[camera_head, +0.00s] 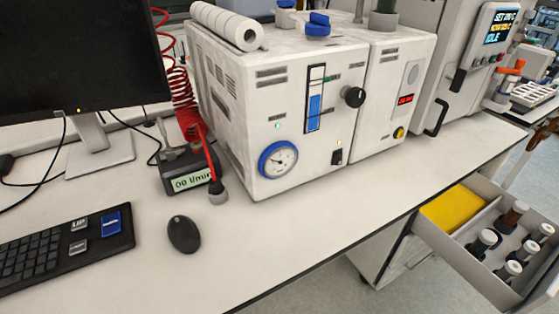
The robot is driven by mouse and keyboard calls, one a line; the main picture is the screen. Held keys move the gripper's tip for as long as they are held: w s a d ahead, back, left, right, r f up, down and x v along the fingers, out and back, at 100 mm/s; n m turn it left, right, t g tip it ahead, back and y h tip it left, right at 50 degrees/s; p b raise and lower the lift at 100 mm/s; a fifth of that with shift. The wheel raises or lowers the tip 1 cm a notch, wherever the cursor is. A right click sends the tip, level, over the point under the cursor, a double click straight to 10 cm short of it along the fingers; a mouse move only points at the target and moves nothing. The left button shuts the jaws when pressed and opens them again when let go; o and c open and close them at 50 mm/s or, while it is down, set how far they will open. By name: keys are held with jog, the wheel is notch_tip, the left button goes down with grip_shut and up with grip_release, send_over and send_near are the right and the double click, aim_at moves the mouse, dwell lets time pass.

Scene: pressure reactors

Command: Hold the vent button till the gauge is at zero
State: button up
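A white reactor unit (246,110) stands on the bench. A round gauge (278,160) with a blue rim and white dial sits low on its front; its needle is too small to read. A black switch (336,157) is to the right of the gauge. A black round knob (354,97) is above that switch. A yellow button (398,133) is low on the right-hand section, under a red display (405,99). No readable label shows which control is the vent button. My gripper is not in view.
The bench top (290,220) is clear before the unit. A flow meter (187,172) with a red coiled hose, a mouse (184,234), a keyboard (60,250) and a monitor (75,50) are at left. An open drawer (452,252) with several bottles juts out at right.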

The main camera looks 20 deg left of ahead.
grip_shut()
jog(key=shift+w, duration=0.1)
dwell(1.1)
